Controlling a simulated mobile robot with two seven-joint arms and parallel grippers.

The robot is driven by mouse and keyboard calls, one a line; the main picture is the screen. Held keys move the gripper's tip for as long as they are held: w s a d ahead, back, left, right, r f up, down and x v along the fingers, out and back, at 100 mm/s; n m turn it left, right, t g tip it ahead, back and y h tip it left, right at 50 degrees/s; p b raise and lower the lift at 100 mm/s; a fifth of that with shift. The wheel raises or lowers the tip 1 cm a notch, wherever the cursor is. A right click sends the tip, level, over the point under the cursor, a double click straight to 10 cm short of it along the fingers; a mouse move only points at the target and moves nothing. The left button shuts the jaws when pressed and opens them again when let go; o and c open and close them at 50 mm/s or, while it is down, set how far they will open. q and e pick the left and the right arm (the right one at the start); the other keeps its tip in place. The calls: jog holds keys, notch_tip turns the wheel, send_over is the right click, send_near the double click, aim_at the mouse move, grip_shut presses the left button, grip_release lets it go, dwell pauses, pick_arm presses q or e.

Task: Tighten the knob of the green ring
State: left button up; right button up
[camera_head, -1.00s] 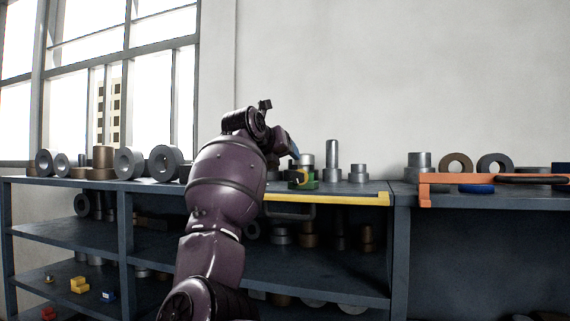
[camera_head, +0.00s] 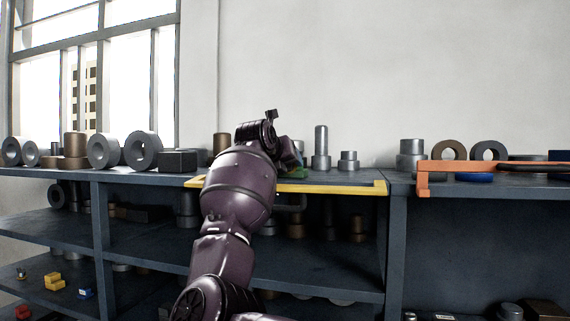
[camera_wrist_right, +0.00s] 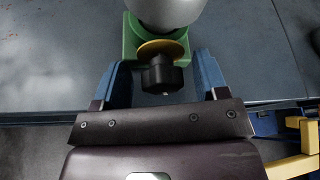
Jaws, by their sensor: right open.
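The green ring (camera_wrist_right: 131,42) stands on the shelf top around a grey cylinder (camera_wrist_right: 168,10), seen in the right wrist view. A yellow disc (camera_wrist_right: 172,46) and a black knob (camera_wrist_right: 160,77) stick out from it toward my wrist. My right gripper (camera_wrist_right: 164,64) is open, with one blue finger on each side of the knob. Gaps show between knob and fingers. In the head view, my right arm hides most of the green ring (camera_head: 299,173) and nearly all of the gripper. My left gripper is not in view.
A yellow frame (camera_head: 340,188) edges the shelf top below the ring. An orange frame (camera_head: 423,180) is further right. Grey stepped cylinders (camera_head: 321,150) stand just right of the ring. Several grey rings (camera_head: 103,151) and a dark block (camera_head: 178,161) stand on the left.

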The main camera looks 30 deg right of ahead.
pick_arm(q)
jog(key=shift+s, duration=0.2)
pick_arm(e)
jog(key=shift+s, duration=0.1)
jog(key=c, duration=0.9)
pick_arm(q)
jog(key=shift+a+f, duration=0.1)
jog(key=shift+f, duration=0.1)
